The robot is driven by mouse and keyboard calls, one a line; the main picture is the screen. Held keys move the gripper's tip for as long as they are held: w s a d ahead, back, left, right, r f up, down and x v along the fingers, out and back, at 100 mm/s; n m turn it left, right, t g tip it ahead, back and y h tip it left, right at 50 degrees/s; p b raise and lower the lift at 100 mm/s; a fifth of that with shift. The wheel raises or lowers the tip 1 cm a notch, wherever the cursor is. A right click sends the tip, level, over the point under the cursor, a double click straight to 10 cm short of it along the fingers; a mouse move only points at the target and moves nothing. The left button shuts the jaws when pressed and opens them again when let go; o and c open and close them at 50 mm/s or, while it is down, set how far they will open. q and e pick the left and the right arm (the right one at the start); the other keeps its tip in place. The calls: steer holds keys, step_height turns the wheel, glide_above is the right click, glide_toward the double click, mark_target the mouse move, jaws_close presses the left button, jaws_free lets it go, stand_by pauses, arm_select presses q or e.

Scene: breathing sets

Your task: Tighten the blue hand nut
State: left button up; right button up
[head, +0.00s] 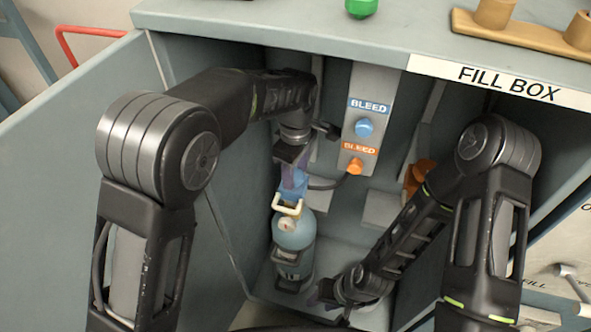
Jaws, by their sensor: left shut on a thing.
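The blue hand nut (293,181) is at the top of a light blue bottle (294,236) that stands upright at the left inside the fill box. My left gripper (291,165) reaches down from above and is shut on the blue nut, hiding part of it. A cream handle-like bar (287,208) and a small round gauge (286,225) show just below the nut, at the bottle's shoulder. My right gripper (323,294) is low in the box, just right of the bottle's base. Its fingers are dark and small, so their opening is unclear.
A panel at the back carries a blue bleed knob (364,127) and an orange bleed knob (355,166). A dark hose (323,187) runs from the orange knob side towards the nut. An orange part (416,177) is partly behind my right arm. The open door (90,170) stands left.

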mark_target(296, 176)
arm_select(q)
steer(key=o, duration=1.4)
steer(key=shift+c, duration=0.2)
steer(key=shift+r, duration=0.1)
step_height(296, 176, up, 7)
steer(key=shift+r, duration=0.2)
